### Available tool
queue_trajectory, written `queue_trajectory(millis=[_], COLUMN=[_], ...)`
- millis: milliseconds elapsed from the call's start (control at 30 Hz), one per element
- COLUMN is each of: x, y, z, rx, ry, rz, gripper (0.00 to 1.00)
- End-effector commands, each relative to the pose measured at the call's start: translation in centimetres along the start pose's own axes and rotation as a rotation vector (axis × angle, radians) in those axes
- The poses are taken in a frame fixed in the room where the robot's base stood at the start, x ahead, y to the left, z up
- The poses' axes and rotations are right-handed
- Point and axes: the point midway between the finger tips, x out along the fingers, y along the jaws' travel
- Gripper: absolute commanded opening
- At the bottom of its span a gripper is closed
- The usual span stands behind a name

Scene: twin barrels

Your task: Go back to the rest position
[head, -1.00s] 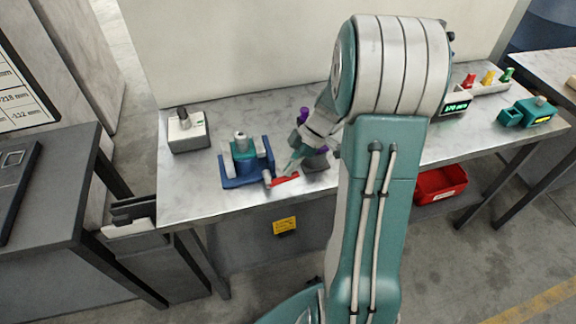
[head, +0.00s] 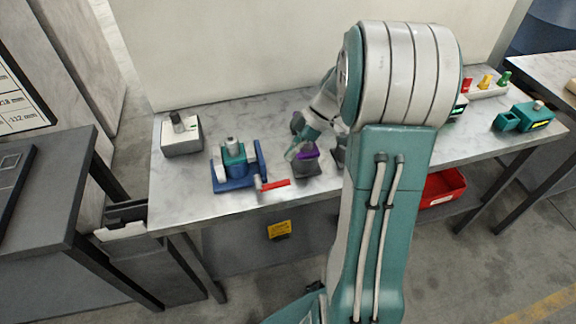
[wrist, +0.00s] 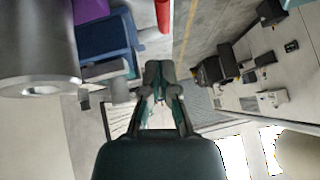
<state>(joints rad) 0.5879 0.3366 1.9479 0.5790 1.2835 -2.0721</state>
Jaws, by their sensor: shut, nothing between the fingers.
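My arm reaches over the bench from the right of the head view. My gripper (head: 293,153) is at its end, in front of a dark grey and purple object (head: 307,165) that it partly hides. In the wrist view my gripper (wrist: 158,68) has its fingers together with nothing between them. Left of it in the head view stands a blue fixture (head: 233,186) with a teal part, a grey cylinder on top and a red handle (head: 275,184). I cannot tell whether the gripper touches the grey and purple object.
A grey box with a dark knob (head: 182,140) stands at the bench's left end. A teal device (head: 524,117) and a rack with coloured pegs (head: 488,87) are at the right. A red bin (head: 442,188) sits below. The bench's front left (head: 185,205) is clear.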

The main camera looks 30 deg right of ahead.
Motion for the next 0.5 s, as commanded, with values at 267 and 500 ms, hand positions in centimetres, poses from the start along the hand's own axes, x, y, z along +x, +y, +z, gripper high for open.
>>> queue_trajectory(millis=[267,500], x=[-5.1,-7.2], y=[0.0,0.1], z=[0.2,0.7], rx=[-0.002,-0.002], ry=[-0.005,0.0], rz=[0.004,0.0], gripper=[0.0,0.0])
